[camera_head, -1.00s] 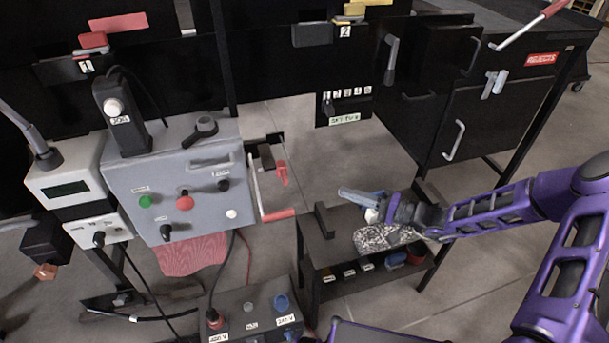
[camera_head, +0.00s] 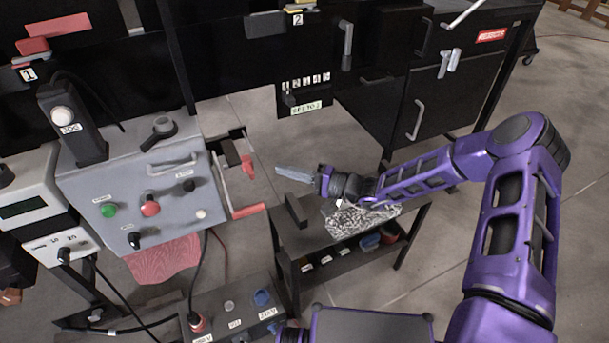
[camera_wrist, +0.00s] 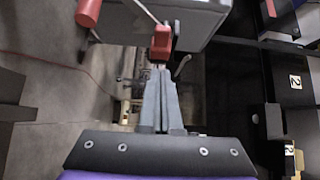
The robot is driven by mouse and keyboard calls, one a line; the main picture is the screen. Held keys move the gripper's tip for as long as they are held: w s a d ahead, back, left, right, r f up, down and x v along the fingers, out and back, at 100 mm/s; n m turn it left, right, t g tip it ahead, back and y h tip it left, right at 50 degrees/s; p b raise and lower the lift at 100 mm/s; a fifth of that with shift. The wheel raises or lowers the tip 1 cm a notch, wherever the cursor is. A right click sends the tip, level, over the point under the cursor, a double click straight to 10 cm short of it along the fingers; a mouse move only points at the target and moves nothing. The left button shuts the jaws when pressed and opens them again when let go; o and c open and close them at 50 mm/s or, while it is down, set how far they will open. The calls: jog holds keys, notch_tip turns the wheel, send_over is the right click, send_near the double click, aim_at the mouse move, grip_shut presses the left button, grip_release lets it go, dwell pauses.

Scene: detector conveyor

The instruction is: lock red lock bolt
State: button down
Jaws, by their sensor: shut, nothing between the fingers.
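A small red bolt handle (camera_head: 248,166) sits on a black bracket at the right side of the grey control box (camera_head: 134,193). In the wrist view the red bolt handle (camera_wrist: 162,42) is straight ahead of my fingertips, at the edge of the grey box. My gripper (camera_head: 279,170) is shut and empty, pointing left at the red handle with a short gap in the head view. In the wrist view my gripper (camera_wrist: 160,72) has its fingers together, tips just below the red handle; whether they touch cannot be told there.
A crank with a red grip (camera_head: 248,211) hangs just below the bolt, and its grip (camera_wrist: 88,12) shows at upper left in the wrist view. A low black table (camera_head: 290,240) with a speckled block (camera_head: 355,220) is under my forearm. Black cabinets (camera_head: 455,115) stand behind.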

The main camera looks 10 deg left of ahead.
aim_at(252, 177)
jog(key=a, duration=0.1)
jog(key=s+a, duration=0.1)
jog(key=a, duration=0.2)
jog(key=shift+s+a, duration=0.4)
jog(key=shift+s+a, duration=0.45)
jog(key=shift+a, duration=0.25)
jog(key=shift+s+a, duration=0.45)
jog(key=shift+a, duration=0.2)
